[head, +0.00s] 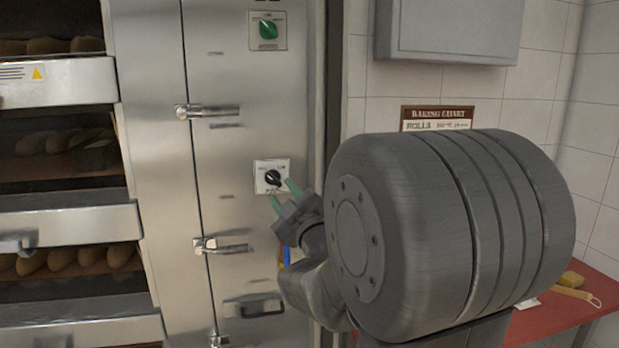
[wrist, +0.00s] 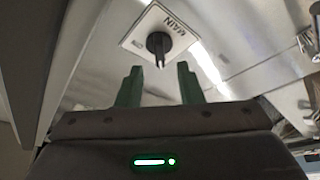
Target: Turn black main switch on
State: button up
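The black main switch (head: 272,178) is a small rotary knob on a white square plate on the steel oven panel. In the wrist view the black knob (wrist: 159,44) stands out from the plate marked MAIN (wrist: 178,27). My gripper (head: 282,193) is just to the lower right of the knob in the head view, with its green fingers apart. In the wrist view my gripper (wrist: 160,84) is open and empty, and the knob lies ahead, between and beyond the fingertips. I cannot tell any contact with the knob.
A green rotary switch (head: 268,30) sits on a similar plate higher up. Latches (head: 207,111) and a lower latch (head: 222,246) project from the panel. Open decks with bread (head: 75,258) are at left. A red table (head: 560,307) stands at lower right.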

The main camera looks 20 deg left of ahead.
aim_at(274, 181)
jog(key=shift+p+x, duration=0.65)
jog(key=shift+x, duration=1.65)
grip_shut()
